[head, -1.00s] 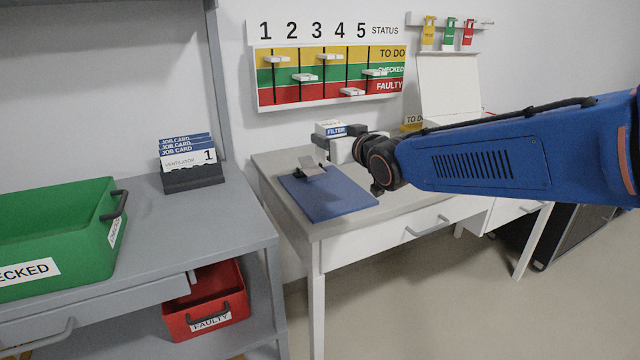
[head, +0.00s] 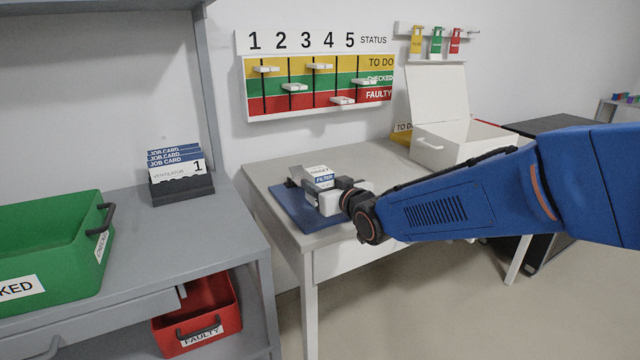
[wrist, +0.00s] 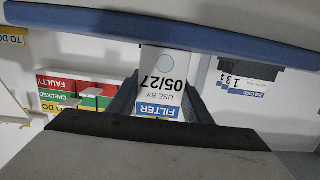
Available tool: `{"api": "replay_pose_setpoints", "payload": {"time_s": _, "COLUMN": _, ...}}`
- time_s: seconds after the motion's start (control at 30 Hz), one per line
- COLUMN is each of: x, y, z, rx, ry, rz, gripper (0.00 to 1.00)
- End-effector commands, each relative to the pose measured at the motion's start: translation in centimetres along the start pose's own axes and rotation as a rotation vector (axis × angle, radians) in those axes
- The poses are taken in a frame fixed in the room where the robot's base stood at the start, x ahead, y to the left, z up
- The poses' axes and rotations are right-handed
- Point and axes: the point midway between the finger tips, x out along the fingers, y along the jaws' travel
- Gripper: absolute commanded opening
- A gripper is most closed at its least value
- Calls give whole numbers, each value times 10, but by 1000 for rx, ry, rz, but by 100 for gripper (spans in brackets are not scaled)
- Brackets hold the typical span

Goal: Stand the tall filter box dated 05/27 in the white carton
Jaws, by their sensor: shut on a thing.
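The filter box (head: 319,172), white with a blue FILTER band, is held by my gripper (head: 322,190) above the blue mat on the grey-topped desk. In the wrist view the filter box (wrist: 166,75) reads USE BY 05/27 and appears upside down. My gripper (wrist: 162,95) is shut on it, with a dark finger on each side. The white carton (head: 437,152) stands at the back right of the desk, lid raised. Its inside is mostly hidden from the head view. My gripper is to the left of the carton and apart from it.
The blue mat (head: 290,208) has a clip at its far edge. On the left, a grey bench holds a green CHECKED crate (head: 50,245) and a job card holder (head: 182,190). A red FAULTY crate (head: 205,318) is below.

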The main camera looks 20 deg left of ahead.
Motion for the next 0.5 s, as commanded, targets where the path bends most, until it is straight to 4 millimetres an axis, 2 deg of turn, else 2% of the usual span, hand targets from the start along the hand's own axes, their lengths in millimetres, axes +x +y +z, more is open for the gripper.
{"api": "replay_pose_setpoints", "payload": {"time_s": 0.27, "x": 0, "y": 0, "z": 1, "rx": 0, "ry": 1, "rz": 0, "gripper": 23}}
{"api": "replay_pose_setpoints", "payload": {"time_s": 0.3, "x": 0, "y": 0, "z": 1, "rx": 0, "ry": 1, "rz": 0, "gripper": 50}}
{"api": "replay_pose_setpoints", "payload": {"time_s": 0.37, "x": 0, "y": 0, "z": 1, "rx": 0, "ry": 1, "rz": 0, "gripper": 64}}
{"api": "replay_pose_setpoints", "payload": {"time_s": 0.5, "x": 0, "y": 0, "z": 1, "rx": 0, "ry": 1, "rz": 0, "gripper": 64}}
